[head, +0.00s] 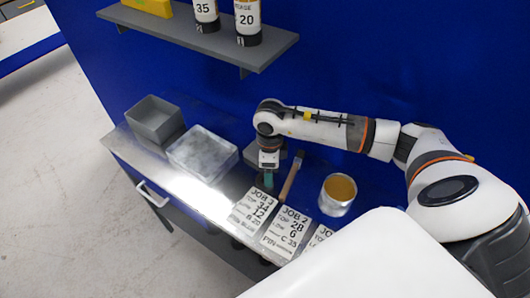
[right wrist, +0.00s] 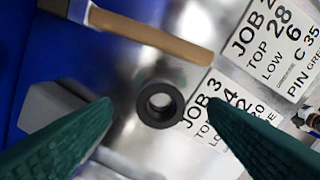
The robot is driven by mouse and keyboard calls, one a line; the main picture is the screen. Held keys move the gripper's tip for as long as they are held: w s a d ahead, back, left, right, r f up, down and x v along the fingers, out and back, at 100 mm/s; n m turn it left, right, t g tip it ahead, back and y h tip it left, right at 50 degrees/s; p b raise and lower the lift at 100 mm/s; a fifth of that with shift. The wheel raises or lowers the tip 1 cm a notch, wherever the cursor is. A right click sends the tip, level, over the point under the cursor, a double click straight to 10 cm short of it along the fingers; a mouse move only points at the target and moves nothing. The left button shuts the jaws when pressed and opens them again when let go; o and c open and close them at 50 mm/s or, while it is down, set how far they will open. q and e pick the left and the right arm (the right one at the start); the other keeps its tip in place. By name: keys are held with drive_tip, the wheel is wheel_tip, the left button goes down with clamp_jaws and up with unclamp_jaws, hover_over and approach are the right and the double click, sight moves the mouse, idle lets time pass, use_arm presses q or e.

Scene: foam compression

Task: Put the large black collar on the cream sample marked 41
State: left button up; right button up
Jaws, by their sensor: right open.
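A black collar (right wrist: 148,112), a thick ring with a round hole, lies flat on the metal bench in the right wrist view, at the edge of a job card. My right gripper (right wrist: 160,102) is open and empty, its green fingers on either side of the collar in the picture and apart from it. In the head view my right gripper (head: 267,180) points down at the bench; I cannot make out the collar there. No sample marked 41 can be read in either view. My left gripper is not in view.
A wooden-handled tool (right wrist: 150,38) and a grey block (right wrist: 52,108) lie near the collar. Job cards (head: 253,212), a tin (head: 338,204), a pale tray (head: 190,168) and a grey bin (head: 154,128) are on the bench. A shelf (head: 240,53) above holds canisters marked 35 and 20.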

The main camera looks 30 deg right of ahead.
drive_tip(key=f, duration=0.1)
drive_tip(key=f+p, duration=0.1)
drive_tip(key=f, duration=0.1)
drive_tip(key=shift+w+a+f+p, duration=0.1)
drive_tip(key=shift+a+f+p, duration=0.15)
drive_tip(key=shift+f+p, duration=0.1)
drive_tip(key=shift+f, duration=0.5)
drive_tip(key=c, duration=1.1)
drive_tip(key=shift+c, duration=0.2)
drive_tip(key=shift+a+r+b, duration=0.1)
drive_tip(key=shift+r+b, duration=0.1)
drive_tip(key=shift+b, duration=0.35)
wheel_tip(320, 180, up, 6)
drive_tip(key=r+b, duration=0.1)
drive_tip(key=b, duration=0.2)
drive_tip(key=s+a+b, duration=0.2)
drive_tip(key=s+a, duration=0.1)
drive_tip(key=a, duration=0.6)
drive_tip(key=s+a+b, duration=0.3)
drive_tip(key=s+a, duration=0.1)
drive_tip(key=a, duration=0.5)
drive_tip(key=shift+s+a+f, duration=0.15)
drive_tip(key=shift+s, duration=0.15)
